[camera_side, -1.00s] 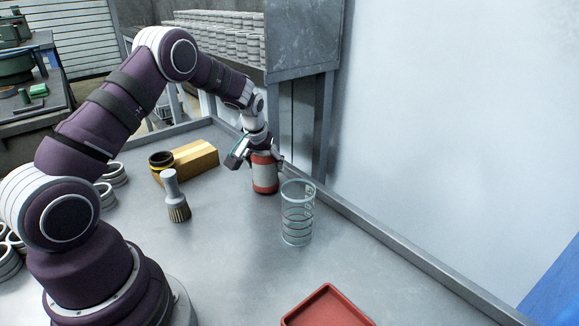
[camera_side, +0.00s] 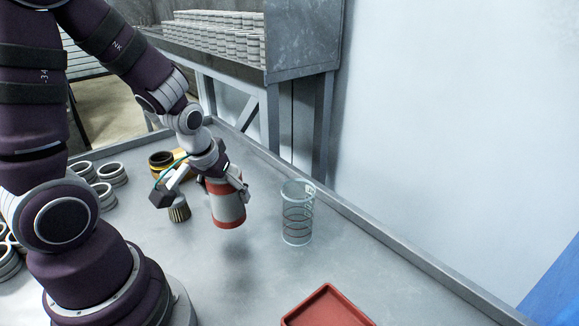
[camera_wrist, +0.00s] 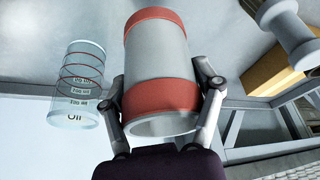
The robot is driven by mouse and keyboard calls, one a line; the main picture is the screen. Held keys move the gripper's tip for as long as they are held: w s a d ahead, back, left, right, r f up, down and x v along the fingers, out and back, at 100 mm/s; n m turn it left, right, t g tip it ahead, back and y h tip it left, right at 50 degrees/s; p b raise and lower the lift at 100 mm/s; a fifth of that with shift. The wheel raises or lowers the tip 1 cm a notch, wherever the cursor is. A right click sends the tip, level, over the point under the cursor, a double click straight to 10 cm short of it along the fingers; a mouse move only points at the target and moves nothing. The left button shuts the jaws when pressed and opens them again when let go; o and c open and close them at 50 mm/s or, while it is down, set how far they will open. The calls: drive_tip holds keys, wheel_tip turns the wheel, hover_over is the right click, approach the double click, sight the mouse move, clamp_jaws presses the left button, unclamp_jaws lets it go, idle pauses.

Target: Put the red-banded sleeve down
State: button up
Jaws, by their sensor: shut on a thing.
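The red-banded sleeve (camera_side: 228,204) is a grey-white cylinder with a red band at each end. My gripper (camera_side: 225,185) is shut on it near its upper end and holds it above the table, with a shadow below. The sleeve is slightly tilted in the side view. In the wrist view the sleeve (camera_wrist: 160,65) fills the middle, with one gripper finger on each side of its near red band, and its near end shows an open rim.
A clear marked beaker (camera_side: 297,213) stands right of the sleeve; it also shows in the wrist view (camera_wrist: 80,85). A red tray (camera_side: 327,306) lies at the front. Front-centre table is clear.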

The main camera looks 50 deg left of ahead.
drive_tip(key=d+m+h, duration=0.5)
drive_tip(key=d+m, duration=1)
drive_tip(key=d, duration=0.3)
drive_tip(key=shift+s+d+r+h, duration=0.15)
drive_tip(key=shift+d+h, duration=0.1)
drive_tip(key=shift+h, duration=0.05)
drive_tip(key=shift+m, duration=0.3)
drive_tip(key=w+d, duration=0.2)
drive_tip(key=w, duration=0.2)
drive_tip(key=w+d+f, duration=0.1)
drive_tip(key=w+d, duration=0.1)
drive_tip(key=w, duration=0.2)
drive_tip(key=w+d, duration=0.3)
drive_tip(key=w, duration=0.2)
drive_tip(key=shift+f, duration=0.25)
drive_tip(key=shift+w+d+f+g, duration=0.2)
drive_tip(key=shift+w+d+g, duration=0.1)
drive_tip(key=shift+w, duration=0.3)
drive_tip(key=shift+a+f, duration=0.1)
drive_tip(key=shift+f, duration=1.45)
drive_tip(key=shift+f, duration=0.1)
drive_tip(key=o, duration=1.2)
